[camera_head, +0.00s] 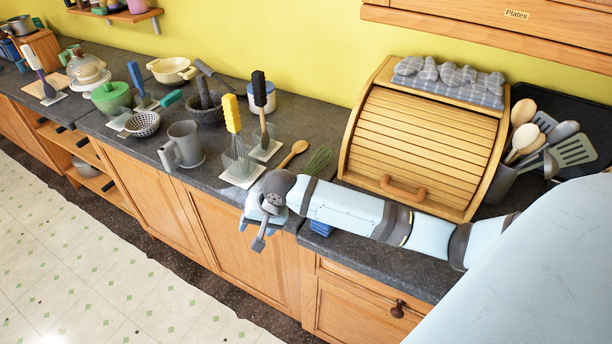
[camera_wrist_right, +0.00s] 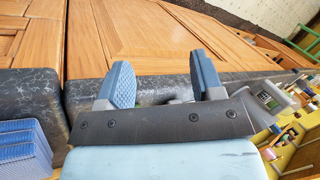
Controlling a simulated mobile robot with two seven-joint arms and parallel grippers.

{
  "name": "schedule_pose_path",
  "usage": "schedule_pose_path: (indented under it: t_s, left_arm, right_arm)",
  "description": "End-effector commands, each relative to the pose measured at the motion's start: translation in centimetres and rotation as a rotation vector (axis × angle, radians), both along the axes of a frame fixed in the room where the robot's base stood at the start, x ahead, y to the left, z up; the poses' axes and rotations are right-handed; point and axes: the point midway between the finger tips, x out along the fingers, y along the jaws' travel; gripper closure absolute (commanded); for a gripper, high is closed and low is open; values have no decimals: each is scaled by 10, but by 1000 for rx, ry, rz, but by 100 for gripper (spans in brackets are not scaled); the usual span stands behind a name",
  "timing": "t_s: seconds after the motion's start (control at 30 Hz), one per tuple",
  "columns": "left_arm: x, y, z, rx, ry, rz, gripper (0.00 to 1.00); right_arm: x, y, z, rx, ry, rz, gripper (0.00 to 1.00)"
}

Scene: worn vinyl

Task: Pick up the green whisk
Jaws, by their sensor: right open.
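A green fan of thin wires or bristles (camera_head: 319,161), which looks like the head of the green whisk, shows on the dark counter behind my right arm in the head view. Its lower part is hidden by the arm, so I cannot tell its full shape. My right gripper (camera_head: 260,224) is at the counter's front edge, left of and nearer than the green fan. In the right wrist view its two blue fingers (camera_wrist_right: 163,82) are apart with nothing between them. No green whisk is clear in the wrist view. My left gripper is not in view.
A yellow-handled whisk (camera_head: 234,124) and a wooden spoon (camera_head: 293,153) are left of the green fan. A grey mug (camera_head: 185,146) is further left. A wooden bread box (camera_head: 426,145) stands right, behind my arm. A blue ridged item (camera_head: 321,228) lies near the counter edge.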

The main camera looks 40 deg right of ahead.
Motion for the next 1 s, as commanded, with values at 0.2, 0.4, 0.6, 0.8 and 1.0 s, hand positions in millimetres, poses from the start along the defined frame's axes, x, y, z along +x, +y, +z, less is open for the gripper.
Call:
schedule_pose_path:
  t_s: [0.2, 0.4, 0.6, 0.8, 1.0]
  left_arm:
    - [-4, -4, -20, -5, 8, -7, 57]
    - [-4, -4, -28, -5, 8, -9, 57]
    - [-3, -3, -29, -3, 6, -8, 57]
    - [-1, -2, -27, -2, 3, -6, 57]
    - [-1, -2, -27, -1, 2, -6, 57]
  right_arm:
    - [42, -65, 62, -87, 237, -322, 39]
    - [53, -110, 113, -157, 366, -567, 39]
    - [53, -123, 119, -181, 406, -649, 39]
    - [52, -123, 80, -180, 407, -649, 39]
    - [52, -122, 50, -178, 405, -647, 39]
